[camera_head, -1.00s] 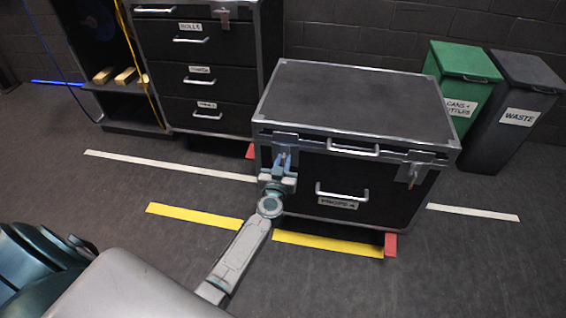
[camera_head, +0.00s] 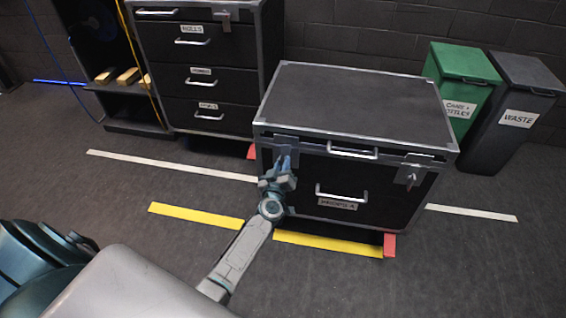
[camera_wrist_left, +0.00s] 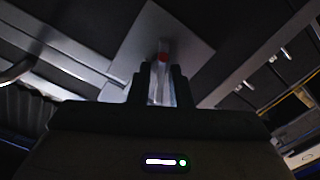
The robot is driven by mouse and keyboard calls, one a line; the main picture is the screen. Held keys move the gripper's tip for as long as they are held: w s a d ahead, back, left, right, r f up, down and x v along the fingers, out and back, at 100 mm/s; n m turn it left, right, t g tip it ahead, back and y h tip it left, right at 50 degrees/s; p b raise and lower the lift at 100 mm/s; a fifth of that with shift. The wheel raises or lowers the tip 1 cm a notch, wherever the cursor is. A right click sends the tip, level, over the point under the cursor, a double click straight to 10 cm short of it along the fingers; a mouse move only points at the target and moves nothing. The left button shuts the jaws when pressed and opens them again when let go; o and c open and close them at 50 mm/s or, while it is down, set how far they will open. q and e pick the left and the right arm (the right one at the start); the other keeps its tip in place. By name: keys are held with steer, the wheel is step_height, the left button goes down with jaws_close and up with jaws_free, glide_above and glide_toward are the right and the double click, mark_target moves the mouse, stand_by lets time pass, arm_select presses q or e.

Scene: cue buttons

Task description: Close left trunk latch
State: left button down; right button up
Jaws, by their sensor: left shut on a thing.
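The black trunk (camera_head: 350,105) with silver edges stands on the floor with its lid down. Its left latch (camera_head: 286,146) is on the front at the upper left, partly hidden by my gripper. My left gripper (camera_head: 284,163) is at this latch, its fingers pointing up. In the left wrist view the latch plate (camera_wrist_left: 185,35) is ahead, and the fingers (camera_wrist_left: 160,85) are shut on a pale latch lever (camera_wrist_left: 158,83) with a red spot above it. The right latch (camera_head: 412,174) hangs on the front at the upper right. My right gripper is not in view.
A drawer cabinet (camera_head: 205,85) stands behind to the left. A green bin (camera_head: 462,85) and a grey waste bin (camera_head: 520,100) stand to the right. Red blocks (camera_head: 389,244) lie at the trunk's base. Yellow tape (camera_head: 200,215) and open floor lie in front.

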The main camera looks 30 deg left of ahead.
arm_select(q)
steer(key=n, duration=0.6)
steer(key=shift+a+f+n, duration=0.15)
steer(key=shift+f+n, duration=0.05)
steer(key=shift+n, duration=0.1)
steer(key=n, duration=0.3)
steer(key=shift+f+n, duration=0.15)
steer(key=shift+n, duration=0.25)
steer(key=shift+s+n, duration=0.1)
steer(key=shift+n, duration=0.7)
steer(key=c, duration=1.6)
jaws_free()
steer(key=shift+o, duration=0.2)
steer(key=v, duration=1)
steer(key=shift+s, duration=0.35)
